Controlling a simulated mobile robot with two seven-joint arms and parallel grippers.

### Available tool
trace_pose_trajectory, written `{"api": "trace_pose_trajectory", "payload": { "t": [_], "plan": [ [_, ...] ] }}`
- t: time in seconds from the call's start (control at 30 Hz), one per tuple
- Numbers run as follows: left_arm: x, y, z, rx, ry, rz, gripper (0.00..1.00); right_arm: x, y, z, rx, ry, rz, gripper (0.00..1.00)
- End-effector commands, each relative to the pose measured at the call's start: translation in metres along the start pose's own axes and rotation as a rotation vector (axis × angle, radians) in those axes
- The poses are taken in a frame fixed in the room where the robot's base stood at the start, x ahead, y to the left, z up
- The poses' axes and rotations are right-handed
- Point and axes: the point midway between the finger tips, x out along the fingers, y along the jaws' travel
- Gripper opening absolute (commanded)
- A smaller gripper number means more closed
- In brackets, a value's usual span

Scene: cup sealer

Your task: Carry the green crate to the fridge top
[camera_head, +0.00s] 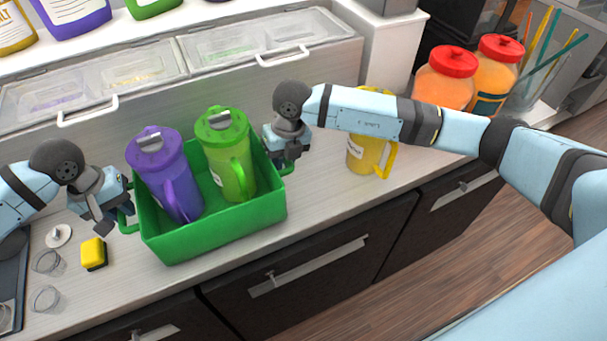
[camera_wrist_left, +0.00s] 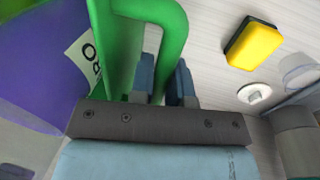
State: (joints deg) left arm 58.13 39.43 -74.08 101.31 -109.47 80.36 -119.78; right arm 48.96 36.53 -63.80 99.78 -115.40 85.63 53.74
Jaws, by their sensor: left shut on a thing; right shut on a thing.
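The green crate (camera_head: 215,226) sits at the left of the counter in the head view. A purple pitcher (camera_head: 165,175) and a green pitcher (camera_head: 226,155) stand inside it. My left gripper (camera_head: 115,218) is shut on the crate's left handle. In the left wrist view my left gripper (camera_wrist_left: 164,88) has its fingers around the green handle (camera_wrist_left: 168,12) of the crate. My right gripper (camera_head: 290,158) is shut on the crate's right handle, partly hidden by the wrist. The fridge top is not clearly identifiable in these views.
A yellow pitcher (camera_head: 367,150) stands right of the crate, partly behind my right arm. Orange jars with red lids (camera_head: 446,78) stand farther right. A yellow sponge (camera_head: 94,254) and small glasses (camera_head: 46,298) lie left of the crate. Lidded bins (camera_head: 262,42) are behind.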

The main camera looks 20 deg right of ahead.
Motion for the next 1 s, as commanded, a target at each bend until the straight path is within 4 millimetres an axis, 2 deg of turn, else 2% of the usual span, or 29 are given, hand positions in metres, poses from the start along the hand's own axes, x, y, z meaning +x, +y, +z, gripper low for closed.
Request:
{"api": "trace_pose_trajectory", "payload": {
  "t": [0.27,0.3,0.37,0.4,0.73,1.0],
  "plan": [
    [0.014,-0.002,-0.001,0.001,0.004,0.002,0.0,0.014,-0.002,0.001,-0.001,-0.004,0.002,0.0],
    [0.013,-0.002,0.0,0.0,0.001,0.0,0.26,0.013,-0.003,0.0,0.0,-0.001,0.0,0.26],
    [0.013,-0.002,0.0,0.0,0.0,0.0,0.39,0.013,-0.002,0.0,0.0,0.0,0.0,0.39],
    [0.013,-0.002,0.0,0.0,0.0,0.0,0.42,0.013,-0.002,0.0,0.0,0.0,0.0,0.42],
    [0.007,-0.002,0.0,0.0,0.001,0.001,0.42,0.013,-0.002,0.0,0.0,0.0,0.0,0.42],
    [-0.031,-0.002,0.0,0.001,0.003,0.001,0.42,0.013,-0.002,0.0,0.0,0.0,0.0,0.42]
  ]
}}
